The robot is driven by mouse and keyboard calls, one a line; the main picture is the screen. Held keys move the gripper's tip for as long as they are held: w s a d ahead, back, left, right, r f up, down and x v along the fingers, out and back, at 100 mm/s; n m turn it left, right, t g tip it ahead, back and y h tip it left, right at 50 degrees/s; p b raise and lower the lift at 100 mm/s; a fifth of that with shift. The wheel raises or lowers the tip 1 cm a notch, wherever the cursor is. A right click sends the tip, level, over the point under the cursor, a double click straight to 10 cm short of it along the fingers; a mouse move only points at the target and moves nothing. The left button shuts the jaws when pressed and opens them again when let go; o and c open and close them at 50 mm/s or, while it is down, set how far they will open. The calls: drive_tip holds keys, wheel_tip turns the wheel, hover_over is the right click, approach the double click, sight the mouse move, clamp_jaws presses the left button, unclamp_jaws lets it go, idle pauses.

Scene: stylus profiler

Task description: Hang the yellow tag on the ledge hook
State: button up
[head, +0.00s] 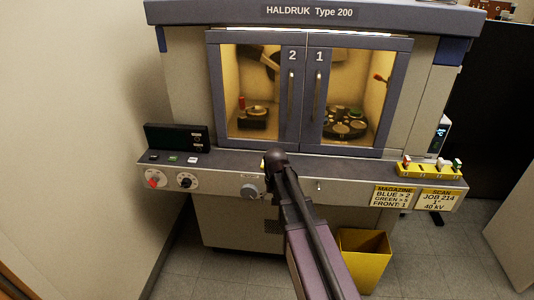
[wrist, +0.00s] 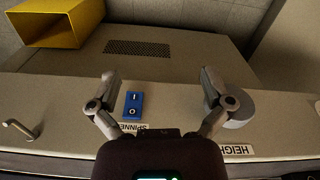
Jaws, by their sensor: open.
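My gripper (wrist: 158,75) is open in the wrist view, its fingers spread in front of the ledge's front panel, with nothing between them. A small yellow patch (head: 263,163) shows on the ledge beside my arm in the head view; it may be the yellow tag, but my arm hides most of it. The wrist view shows no tag. A small metal hook (wrist: 22,131) sticks out of the front panel at the left of the wrist view, beside my gripper. It also shows in the head view (head: 319,185), bare, right of my arm.
A blue rocker switch (wrist: 133,105) lies behind my fingers, and a grey knob (head: 250,191) is close to my arm. A yellow bin (head: 362,262) stands below. A yellow rack (head: 430,170) with small coloured pieces is on the right ledge. The doors (head: 305,95) are shut.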

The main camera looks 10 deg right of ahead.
drive_tip(key=w+r+m+p, duration=0.1)
drive_tip(key=w+r+p, duration=0.5)
drive_tip(key=r+p, duration=0.3)
drive_tip(key=w+r+p, duration=0.7)
drive_tip(key=r+p, duration=0.2)
drive_tip(key=r, duration=0.2)
drive_tip(key=shift+w+m+p, duration=0.2)
drive_tip(key=shift+m+p, duration=0.1)
drive_tip(key=shift+m, duration=0.1)
drive_tip(key=shift+a, duration=0.1)
wheel_tip(320, 180, down, 8)
drive_tip(key=b, duration=0.8)
drive_tip(key=shift+f+b, duration=0.25)
drive_tip(key=shift+b, duration=0.1)
drive_tip(key=shift+f+b, duration=2.6)
drive_tip(key=shift+c, duration=0.2)
drive_tip(key=c, duration=0.8)
